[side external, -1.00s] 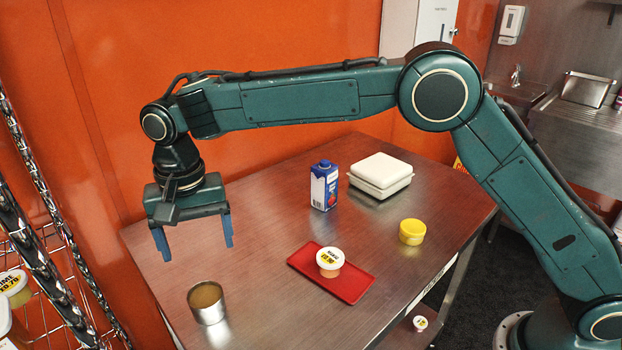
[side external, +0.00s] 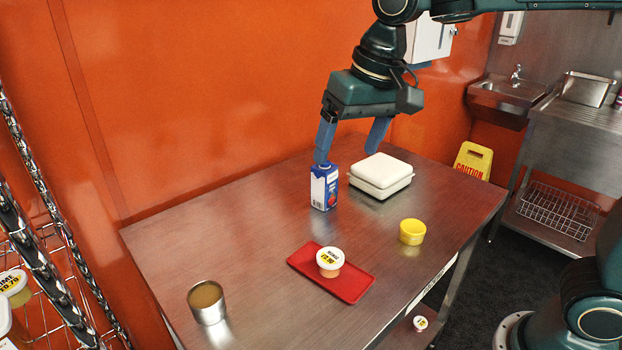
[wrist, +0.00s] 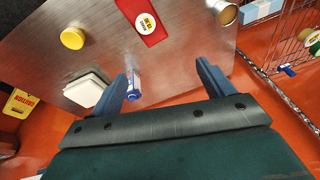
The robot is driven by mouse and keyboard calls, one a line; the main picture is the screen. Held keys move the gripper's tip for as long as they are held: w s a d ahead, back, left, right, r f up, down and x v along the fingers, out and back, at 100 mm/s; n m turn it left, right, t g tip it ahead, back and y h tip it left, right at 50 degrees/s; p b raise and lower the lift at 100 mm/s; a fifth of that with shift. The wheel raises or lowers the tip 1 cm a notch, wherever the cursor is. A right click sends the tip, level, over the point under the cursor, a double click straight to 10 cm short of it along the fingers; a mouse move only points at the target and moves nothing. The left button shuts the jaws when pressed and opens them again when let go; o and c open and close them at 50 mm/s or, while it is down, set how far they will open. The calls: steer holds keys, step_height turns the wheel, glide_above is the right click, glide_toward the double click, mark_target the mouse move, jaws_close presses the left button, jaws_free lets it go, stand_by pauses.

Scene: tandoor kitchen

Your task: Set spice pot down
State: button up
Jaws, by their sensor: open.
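A small pot with a white, labelled lid (side external: 330,257) stands upright on the red tray (side external: 353,288). It is likely the spice pot, though its label is too small to read surely. The pot (wrist: 146,23) and tray (wrist: 152,39) also show at the top of the wrist view. My gripper (side external: 349,150) is open and empty, pointing down over the back of the table, well away from the pot. One finger overlaps the cap of a blue and white carton (side external: 324,190) in the side view; I cannot tell whether they touch. The wrist view shows the open fingers (wrist: 162,70).
A white lidded box (side external: 381,178) stands right of the carton. A yellow tub (side external: 411,232) is near the table's right edge. An open metal tin (side external: 207,302) stands at the front left. The steel table (side external: 230,235) is bare between tin and carton. A wire rack stands left.

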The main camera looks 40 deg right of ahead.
steer(key=s+d+f+n+t, duration=0.1)
steer(key=s+d+f, duration=0.1)
steer(key=s+d, duration=0.3)
steer(key=s+d+f+n+t, duration=0.1)
steer(key=s+d, duration=0.4)
steer(key=s, duration=0.8)
steer(key=shift+s+d+f+t+h, duration=0.2)
steer(key=shift+f+t+h, duration=0.2)
steer(key=shift+f, duration=0.45)
